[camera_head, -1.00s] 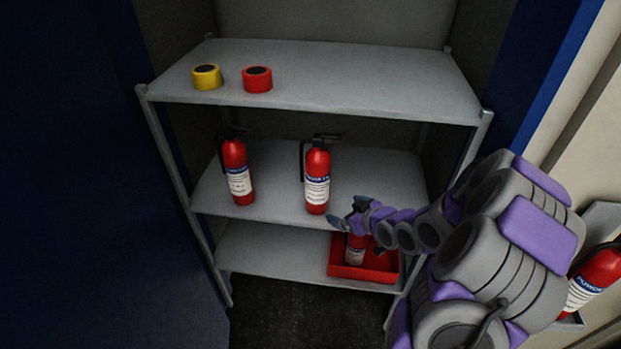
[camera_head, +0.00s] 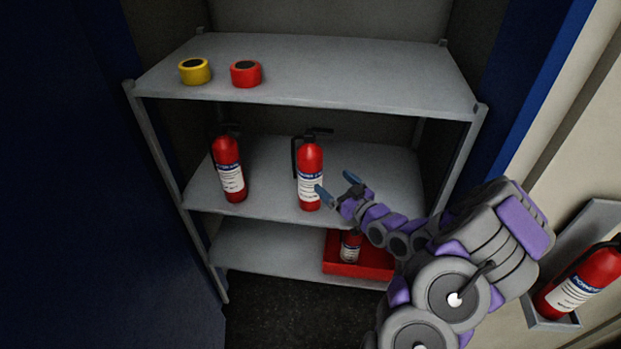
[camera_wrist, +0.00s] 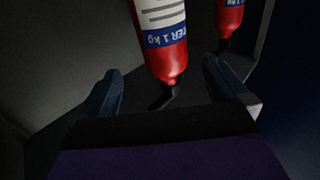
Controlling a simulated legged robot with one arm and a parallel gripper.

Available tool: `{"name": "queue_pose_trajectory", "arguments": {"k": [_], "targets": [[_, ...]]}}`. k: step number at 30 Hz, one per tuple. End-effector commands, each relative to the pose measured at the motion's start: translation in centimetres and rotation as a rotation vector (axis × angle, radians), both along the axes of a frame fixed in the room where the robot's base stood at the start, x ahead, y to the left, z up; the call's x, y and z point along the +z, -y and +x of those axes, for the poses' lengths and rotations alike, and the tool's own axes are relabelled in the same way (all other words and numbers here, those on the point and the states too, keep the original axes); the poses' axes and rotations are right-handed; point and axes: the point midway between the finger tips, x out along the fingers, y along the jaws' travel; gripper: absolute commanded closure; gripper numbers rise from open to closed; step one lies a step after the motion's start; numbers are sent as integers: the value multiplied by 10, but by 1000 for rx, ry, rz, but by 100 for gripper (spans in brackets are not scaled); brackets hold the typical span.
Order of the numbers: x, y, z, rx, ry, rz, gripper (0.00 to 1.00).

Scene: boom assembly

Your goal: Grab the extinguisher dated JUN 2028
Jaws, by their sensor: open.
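Two red extinguishers stand upright on the middle shelf: a left one (camera_head: 230,168) and a right one (camera_head: 309,175). A third extinguisher (camera_head: 350,246) is in the red tray (camera_head: 358,268) on the lowest shelf, partly hidden by my arm. A fourth extinguisher (camera_head: 583,281) is in a wall holder at the right. No date is readable on any label. My gripper (camera_head: 338,188) is open and empty, just right of the right middle-shelf extinguisher. In the wrist view that extinguisher (camera_wrist: 165,45) appears inverted, ahead between the open fingers (camera_wrist: 160,92).
The grey shelf unit (camera_head: 300,75) has a top board above the extinguishers. A yellow tape roll (camera_head: 195,71) and a red tape roll (camera_head: 246,74) sit on it. The blue cabinet door (camera_head: 80,180) flanks the left side. Space between the two middle-shelf extinguishers is free.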

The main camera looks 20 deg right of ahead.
Motion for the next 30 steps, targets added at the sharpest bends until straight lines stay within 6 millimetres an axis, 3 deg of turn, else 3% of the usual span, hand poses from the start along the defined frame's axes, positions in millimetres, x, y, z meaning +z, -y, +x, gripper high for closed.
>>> {"name": "queue_pose_trajectory", "arguments": {"k": [13, 25, 30], "targets": [[0, -14, 53, 3, 1, -7, 0], [-1, -16, 72, 3, -1, -1, 0], [-1, -21, 89, 2, 1, -5, 0]]}}
